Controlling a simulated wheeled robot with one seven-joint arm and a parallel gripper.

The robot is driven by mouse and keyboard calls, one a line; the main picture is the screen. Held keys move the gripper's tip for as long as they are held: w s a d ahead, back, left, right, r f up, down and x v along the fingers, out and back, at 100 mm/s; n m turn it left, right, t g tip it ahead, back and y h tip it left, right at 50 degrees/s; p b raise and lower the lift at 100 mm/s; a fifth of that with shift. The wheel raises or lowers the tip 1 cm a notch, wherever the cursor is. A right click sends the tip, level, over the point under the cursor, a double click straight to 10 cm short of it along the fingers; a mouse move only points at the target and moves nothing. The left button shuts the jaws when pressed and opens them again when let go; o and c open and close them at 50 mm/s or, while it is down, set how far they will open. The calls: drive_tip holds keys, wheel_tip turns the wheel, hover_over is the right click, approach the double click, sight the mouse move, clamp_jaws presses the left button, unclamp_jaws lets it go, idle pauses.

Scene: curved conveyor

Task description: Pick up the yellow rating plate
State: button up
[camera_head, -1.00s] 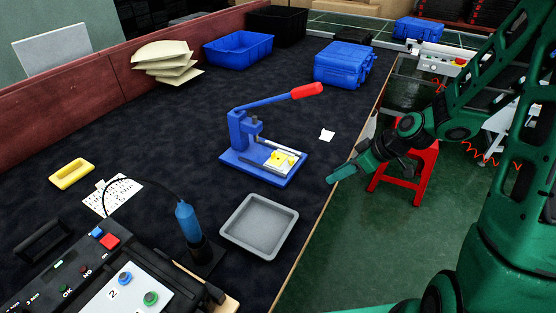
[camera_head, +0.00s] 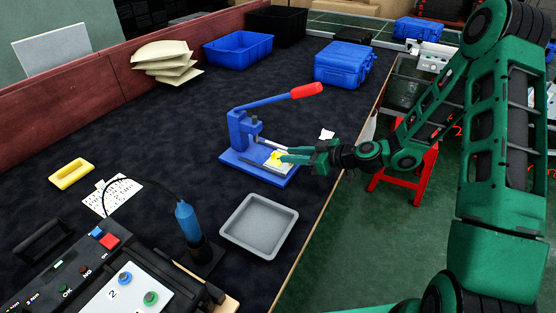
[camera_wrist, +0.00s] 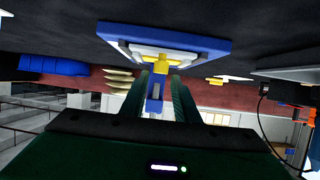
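The yellow rating plate (camera_head: 275,156) lies on the bed of a blue hand press (camera_head: 240,161) with a red-tipped lever (camera_head: 307,90). It shows in the wrist view as a small yellow patch (camera_wrist: 157,59) on the press, straight ahead between the fingers. My gripper (camera_head: 284,155) reaches over the press bed from the right, its fingertips right by the plate. The two fingers stand apart in the wrist view (camera_wrist: 161,85). The gripper hides part of the plate and bed; I cannot tell whether a finger touches the plate.
A grey tray (camera_head: 231,244) sits in front of the press. A blue screwdriver-like tool (camera_head: 188,222) and a control box (camera_head: 115,262) stand nearer left. A yellow block (camera_head: 71,173) lies far left. Blue cases and bins (camera_head: 343,65) stand behind. The dark table (camera_head: 150,130) has free room left of the press.

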sight(274, 153)
drive_tip(key=shift+x, duration=3.15)
drive_tip(key=shift+w+r, duration=0.1)
drive_tip(key=shift+r, duration=0.1)
drive_tip(key=shift+c, duration=0.3)
clamp_jaws()
